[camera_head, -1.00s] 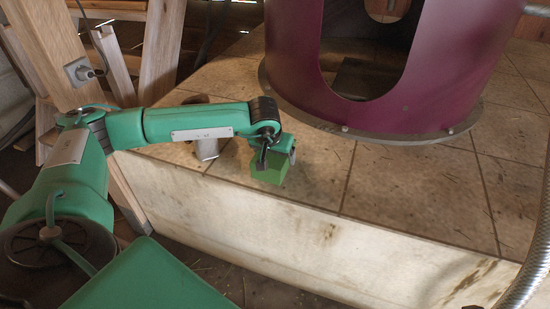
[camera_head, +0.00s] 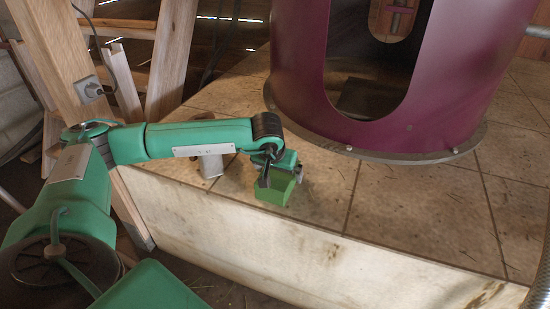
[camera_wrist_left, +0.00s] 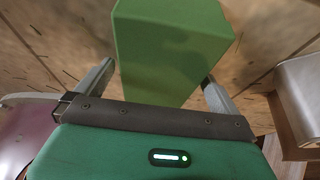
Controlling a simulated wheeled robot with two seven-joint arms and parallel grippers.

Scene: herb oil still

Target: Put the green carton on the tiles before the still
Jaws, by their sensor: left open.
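The green carton (camera_head: 272,194) is on the tiles (camera_head: 322,190) near the platform's front edge, in front of and left of the purple still (camera_head: 300,70). My left gripper (camera_head: 281,178) is at the carton, with its fingers open around it. In the left wrist view the carton (camera_wrist_left: 172,48) lies between the two spread fingers, and its far end is cut off by the frame. The wrist view does not show clearly whether either finger touches it. My right gripper is not in view.
A grey metal cup-like thing (camera_head: 211,165) stands on the tiles just left of the carton. Wooden posts (camera_head: 172,50) rise behind my left arm. The platform drops off at its pale front face (camera_head: 235,235). Tiles to the right of the carton are clear.

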